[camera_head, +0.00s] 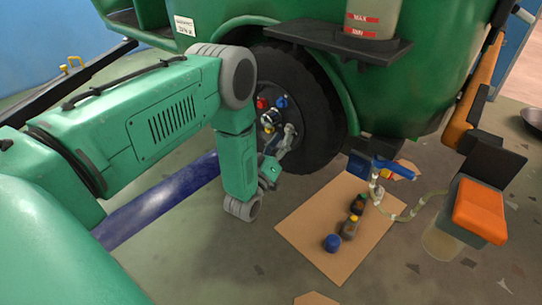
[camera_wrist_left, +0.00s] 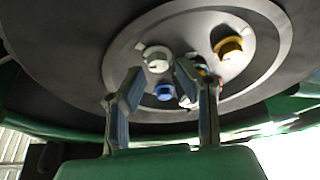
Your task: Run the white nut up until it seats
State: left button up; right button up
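The white nut (camera_wrist_left: 157,58) sits on the wheel hub (camera_wrist_left: 120,62) in the left wrist view. In the head view the hub is partly hidden behind my left gripper (camera_head: 280,140). My left gripper (camera_wrist_left: 160,74) is open, with its two fingers pointing at the hub. The white nut shows in the gap between the fingertips, towards their far ends. I cannot tell whether either finger touches it. My right gripper is in neither view.
A yellow nut (camera_wrist_left: 228,47) and a blue nut (camera_wrist_left: 163,92) are also on the hub; a red nut (camera_head: 262,103) shows in the head view. A cardboard sheet (camera_head: 300,232) with small bottles lies on the floor. An orange-topped container (camera_head: 480,208) stands at right.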

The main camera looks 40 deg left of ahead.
pick_arm(q)
jog(key=a+v, duration=0.1)
jog(key=v, duration=0.9)
jog(key=shift+d, duration=0.45)
jog(key=shift+f, duration=0.1)
jog(key=shift+d, duration=0.1)
